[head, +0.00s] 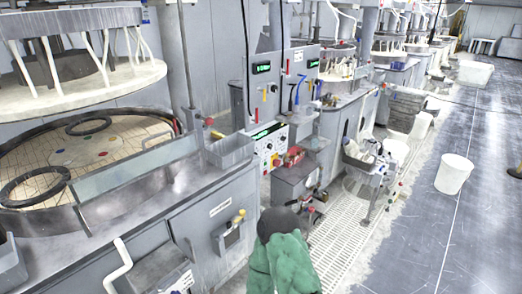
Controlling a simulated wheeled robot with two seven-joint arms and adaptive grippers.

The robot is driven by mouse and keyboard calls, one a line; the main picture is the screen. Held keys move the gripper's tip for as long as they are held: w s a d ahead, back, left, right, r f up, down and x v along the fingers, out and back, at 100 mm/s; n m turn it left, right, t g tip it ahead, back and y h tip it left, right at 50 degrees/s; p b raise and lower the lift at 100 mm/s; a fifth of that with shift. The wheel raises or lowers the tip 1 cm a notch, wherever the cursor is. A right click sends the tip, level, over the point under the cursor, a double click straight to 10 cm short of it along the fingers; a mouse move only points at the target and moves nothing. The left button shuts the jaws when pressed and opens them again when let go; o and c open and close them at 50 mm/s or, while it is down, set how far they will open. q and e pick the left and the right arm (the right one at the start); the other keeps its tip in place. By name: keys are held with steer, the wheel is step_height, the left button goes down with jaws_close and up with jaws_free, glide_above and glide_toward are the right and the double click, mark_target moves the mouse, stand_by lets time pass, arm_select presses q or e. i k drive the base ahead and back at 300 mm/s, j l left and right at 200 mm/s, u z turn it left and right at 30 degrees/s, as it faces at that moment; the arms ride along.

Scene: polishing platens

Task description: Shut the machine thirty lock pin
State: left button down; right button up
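I cannot pick out a lock pin for certain, and no readable number marks machine thirty. The near polishing machine (215,195) fills the left, with its large round platen (100,150) under a raised upper plate (85,85). On its grey front is a small valve with a yellow knob (236,220). A yellow and red handle (209,122) stands at the platen's right rear. A control box (267,145) with a green display and a red button is at its right end. Neither of my grippers can be made out.
A green shape with a dark rounded top (285,262) stands at bottom centre, close to the machine front; I cannot tell what it is. A white bin (453,174) stands on the grey floor at right. More machines line the aisle behind. The floor at lower right is clear.

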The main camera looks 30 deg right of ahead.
mark_target(210, 122)
steer(key=l, duration=1.85)
steer(key=k+z, duration=0.05)
